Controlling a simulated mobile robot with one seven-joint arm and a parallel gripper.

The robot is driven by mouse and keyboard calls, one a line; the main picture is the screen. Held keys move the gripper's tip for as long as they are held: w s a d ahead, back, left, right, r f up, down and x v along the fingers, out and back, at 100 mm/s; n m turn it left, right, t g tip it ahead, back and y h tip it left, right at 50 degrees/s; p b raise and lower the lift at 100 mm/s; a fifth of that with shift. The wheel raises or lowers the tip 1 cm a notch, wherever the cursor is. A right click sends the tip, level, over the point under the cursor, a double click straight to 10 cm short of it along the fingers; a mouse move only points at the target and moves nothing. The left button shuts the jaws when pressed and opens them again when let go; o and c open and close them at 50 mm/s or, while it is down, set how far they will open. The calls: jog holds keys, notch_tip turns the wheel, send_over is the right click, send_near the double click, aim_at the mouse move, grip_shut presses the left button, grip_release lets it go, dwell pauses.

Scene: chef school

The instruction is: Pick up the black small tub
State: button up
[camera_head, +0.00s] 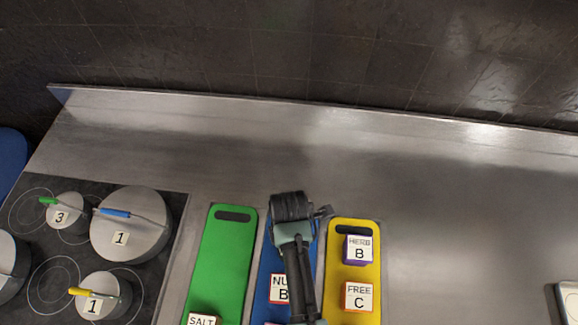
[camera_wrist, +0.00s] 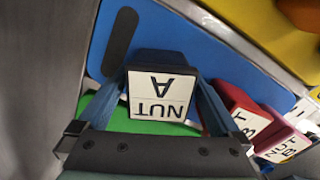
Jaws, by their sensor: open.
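The black small tub (camera_wrist: 163,60) has a white label reading "NUT A", upside down in the wrist view. It sits at the blue board (camera_wrist: 205,45), near the board's dark handle slot. My gripper (camera_wrist: 157,85) is open, with one finger on each side of the tub; I cannot tell whether they touch it. In the head view my gripper (camera_head: 291,208) is over the upper end of the blue board (camera_head: 267,258), and the black tub cannot be made out there.
A green board (camera_head: 222,265) and a yellow board (camera_head: 342,230) flank the blue one. Pots (camera_head: 130,215) stand left; the right counter (camera_head: 470,230) is mostly clear.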

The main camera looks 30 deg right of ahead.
jog(key=shift+f, duration=0.45)
jog(key=c, duration=1.5)
